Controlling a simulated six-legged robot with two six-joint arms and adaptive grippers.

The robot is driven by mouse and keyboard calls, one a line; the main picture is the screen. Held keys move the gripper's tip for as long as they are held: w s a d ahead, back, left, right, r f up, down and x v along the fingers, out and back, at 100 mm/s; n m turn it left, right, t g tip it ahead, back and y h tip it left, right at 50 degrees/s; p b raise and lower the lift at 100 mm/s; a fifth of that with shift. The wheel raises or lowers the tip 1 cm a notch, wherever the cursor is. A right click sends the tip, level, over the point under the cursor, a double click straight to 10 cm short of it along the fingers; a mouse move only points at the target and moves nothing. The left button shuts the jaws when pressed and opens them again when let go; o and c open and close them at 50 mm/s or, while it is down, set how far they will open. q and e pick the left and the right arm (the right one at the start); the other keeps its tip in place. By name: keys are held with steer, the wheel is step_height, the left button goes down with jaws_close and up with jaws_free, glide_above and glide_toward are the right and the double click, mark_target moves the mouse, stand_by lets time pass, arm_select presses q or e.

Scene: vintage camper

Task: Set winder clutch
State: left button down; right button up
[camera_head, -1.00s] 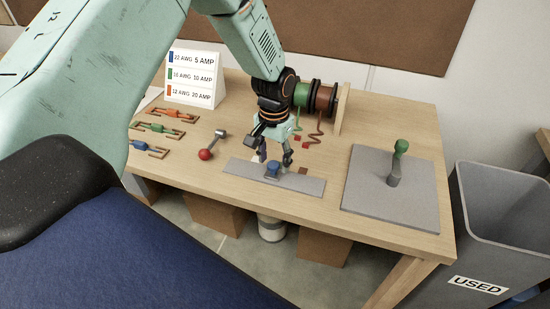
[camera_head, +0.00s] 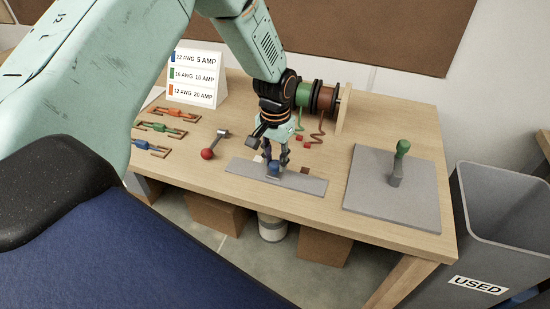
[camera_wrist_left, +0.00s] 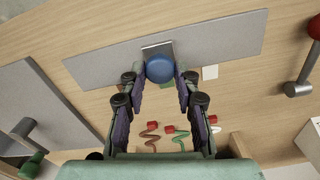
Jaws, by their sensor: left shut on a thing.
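A blue round knob (camera_head: 273,169) stands on a long grey plate (camera_head: 305,183) at the front middle of the bench. My left gripper (camera_head: 276,164) comes down from above with its fingers closed on the knob's sides. In the left wrist view the same knob (camera_wrist_left: 159,68) sits between the two fingertips (camera_wrist_left: 157,80), with a small grey metal piece behind it. The green and orange-brown wire spools (camera_head: 318,98) stand on an axle behind the gripper. My right gripper is not in view.
A red-ball lever (camera_head: 207,154) lies to the left of the plate. A green-handled lever (camera_head: 400,152) stands on a grey base (camera_head: 370,205) at right. Fuse holders and a sign (camera_head: 195,75) are at left. A grey USED bin (camera_head: 505,225) is beyond the bench's right end.

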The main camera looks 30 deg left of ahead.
arm_select(q)
steer(key=shift+d, duration=0.15)
glide_above(301, 182)
steer(key=shift+d, duration=0.1)
steer(key=shift+s+a+f, duration=0.1)
steer(key=shift+a, duration=0.2)
steer(key=shift+d, duration=0.1)
steer(key=c, duration=1)
jaws_free()
steer(key=shift+d, duration=0.35)
steer(key=shift+a, duration=0.2)
step_height(301, 182, up, 12)
steer(key=shift+r, duration=0.15)
